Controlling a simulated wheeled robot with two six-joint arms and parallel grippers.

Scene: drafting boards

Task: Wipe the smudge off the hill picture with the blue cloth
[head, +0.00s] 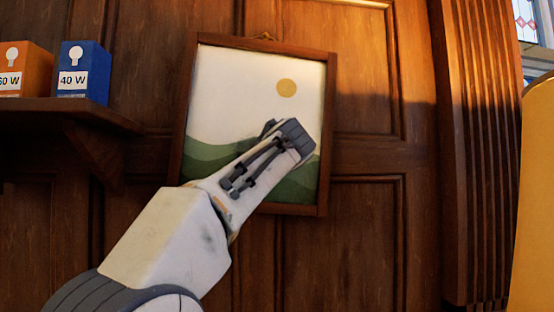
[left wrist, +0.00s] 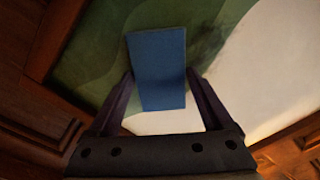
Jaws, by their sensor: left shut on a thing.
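The hill picture (head: 232,90) hangs slightly tilted on the panelled wall in a dark wooden frame, with green hills and a yellow sun. My left gripper (head: 292,140) is in front of its lower right part and hides some of the hills. In the left wrist view my left gripper (left wrist: 160,92) is shut on the blue cloth (left wrist: 158,62), held in front of the hill picture (left wrist: 260,70). A dark smudge (left wrist: 207,42) shows just right of the cloth there. Whether the cloth touches the picture I cannot tell. My right gripper is not in view.
A wooden shelf (head: 75,110) at the left holds an orange box (head: 28,62) and a blue box (head: 92,65). A yellow object (head: 535,190) stands at the right edge beside a fluted column (head: 475,150). The wall right of the picture is clear.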

